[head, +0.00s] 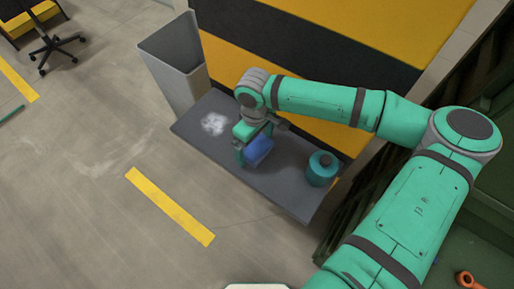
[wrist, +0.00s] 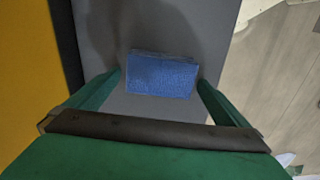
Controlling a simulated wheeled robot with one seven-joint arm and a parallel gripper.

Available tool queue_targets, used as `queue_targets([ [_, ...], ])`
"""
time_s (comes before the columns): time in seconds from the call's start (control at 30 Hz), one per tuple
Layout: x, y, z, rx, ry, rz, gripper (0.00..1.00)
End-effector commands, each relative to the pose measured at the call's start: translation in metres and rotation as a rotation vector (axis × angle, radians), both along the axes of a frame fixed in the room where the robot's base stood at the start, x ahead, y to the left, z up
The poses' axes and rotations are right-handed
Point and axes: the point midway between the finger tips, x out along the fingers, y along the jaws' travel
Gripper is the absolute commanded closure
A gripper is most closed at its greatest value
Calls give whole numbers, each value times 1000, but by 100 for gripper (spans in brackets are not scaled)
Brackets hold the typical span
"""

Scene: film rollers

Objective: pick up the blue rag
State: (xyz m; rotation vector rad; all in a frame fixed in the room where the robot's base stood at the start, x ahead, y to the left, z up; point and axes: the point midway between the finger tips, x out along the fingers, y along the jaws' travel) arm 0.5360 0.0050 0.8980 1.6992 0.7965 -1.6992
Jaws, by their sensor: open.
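The blue rag (head: 258,151) lies on a low grey bench (head: 285,188) in the head view, partly hidden by my gripper. In the wrist view the rag (wrist: 161,75) is a flat, folded blue rectangle. My gripper (head: 250,150) is open above the bench at the rag. In the wrist view its two green fingers (wrist: 160,90) stand one on each side of the rag's near part. I cannot tell whether the fingers touch the rag or how high they are above the bench.
A teal round container (head: 321,169) stands on the bench to the right of the rag. A white powdery patch (head: 214,124) lies on the bench to the left. A tall grey bin (head: 176,65) stands at the bench's left end. A yellow-and-black wall (head: 310,45) rises behind.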

Motion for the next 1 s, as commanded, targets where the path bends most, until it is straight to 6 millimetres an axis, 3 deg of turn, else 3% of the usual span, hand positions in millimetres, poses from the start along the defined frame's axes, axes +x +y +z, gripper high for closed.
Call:
queue_targets([
  [0.03, 0, 0, 0, 0, 0, 0, 0],
  [0.2, 0, 0, 0, 0, 0, 0, 41],
  [0.23, 0, 0, 0, 0, 0, 0, 44],
  [0.67, 0, 0, 7, 2, -1, 0, 44],
  [0.87, 0, 0, 35, 3, -3, 0, 44],
  [1.0, -26, 3, 63, 2, -3, 3, 44],
])
